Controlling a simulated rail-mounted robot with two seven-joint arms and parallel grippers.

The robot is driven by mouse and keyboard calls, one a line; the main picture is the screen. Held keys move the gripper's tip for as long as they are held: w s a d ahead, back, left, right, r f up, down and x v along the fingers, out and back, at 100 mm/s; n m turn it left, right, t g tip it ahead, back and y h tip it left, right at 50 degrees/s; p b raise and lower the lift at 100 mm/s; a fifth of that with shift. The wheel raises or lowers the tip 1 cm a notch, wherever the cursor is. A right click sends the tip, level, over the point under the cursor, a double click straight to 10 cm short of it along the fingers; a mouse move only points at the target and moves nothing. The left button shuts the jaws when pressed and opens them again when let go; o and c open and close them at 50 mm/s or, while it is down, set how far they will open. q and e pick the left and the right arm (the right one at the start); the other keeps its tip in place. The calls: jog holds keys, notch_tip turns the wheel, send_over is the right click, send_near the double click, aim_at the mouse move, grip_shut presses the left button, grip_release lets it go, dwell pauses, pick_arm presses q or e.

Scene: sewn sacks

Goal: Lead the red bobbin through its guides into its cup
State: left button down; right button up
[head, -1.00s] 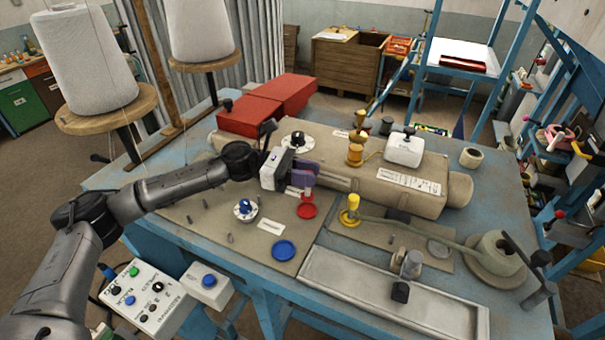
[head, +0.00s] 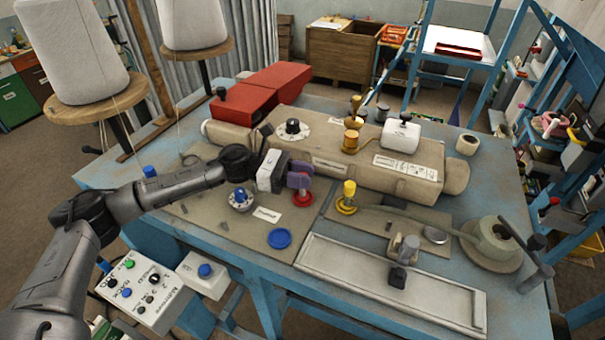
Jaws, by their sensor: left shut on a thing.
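My left gripper (head: 301,183), with purple fingers, is shut on the red bobbin and points down at the middle of the bench. The bobbin is mostly hidden between the fingers. Guides and thread are too small to make out clearly. My right gripper is not in view.
A metal tray (head: 440,295) lies at the front.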

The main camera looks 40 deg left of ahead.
pick_arm(q)
jog(key=shift+f, duration=0.1)
dwell(0.3)
jog(key=c, duration=0.8)
grip_release()
jog(key=shift+f, duration=0.1)
jog(key=shift+s+a+f+b, duration=0.1)
jog(key=shift+s+a+b, duration=0.05)
jog(key=shift+a+b, duration=0.25)
jog(key=b+v, duration=0.3)
jog(key=v, duration=0.2)
jog(key=shift+s+a+b, duration=0.1)
jog(key=shift+a+b, duration=0.15)
jog(key=shift+b, duration=0.15)
jog(key=shift+s+a, duration=0.25)
jog(key=shift+a, duration=0.25)
